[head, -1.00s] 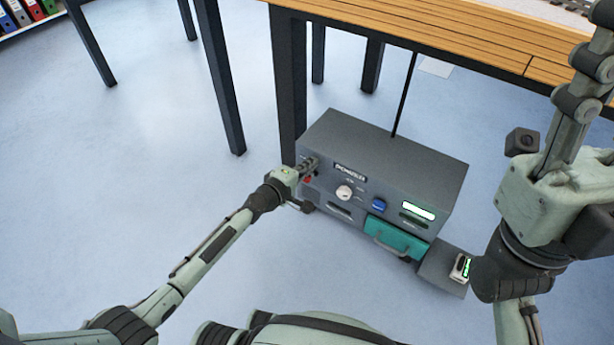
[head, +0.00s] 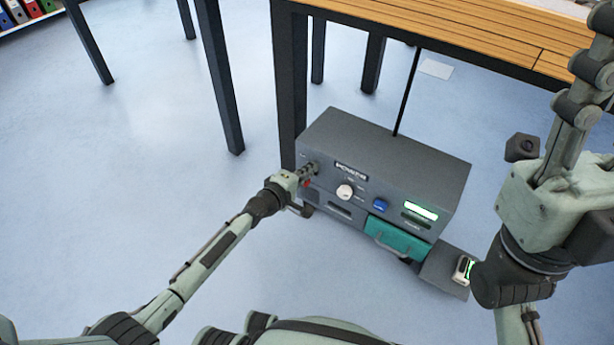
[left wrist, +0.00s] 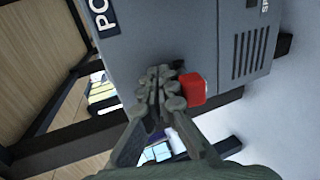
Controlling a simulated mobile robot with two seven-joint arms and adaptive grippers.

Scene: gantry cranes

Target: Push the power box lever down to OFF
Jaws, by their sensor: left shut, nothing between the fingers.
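The grey power box (head: 390,150) stands on the floor. The lever's red handle (head: 307,184) is at the left end of its front face. It also shows as a red block in the left wrist view (left wrist: 194,89). My left gripper (head: 308,172) is shut and empty at the box front, right beside the red handle. In the left wrist view its closed fingertips (left wrist: 160,80) are just left of the red block; I cannot tell whether they touch it. My right gripper (head: 582,95) is raised at the right, its fingertips cut off by the frame edge.
The box front also has a white knob (head: 345,191), a blue button (head: 380,205), a lit display (head: 421,210) and a teal drawer (head: 397,239). A wooden table (head: 450,42) with dark legs stands above and behind.

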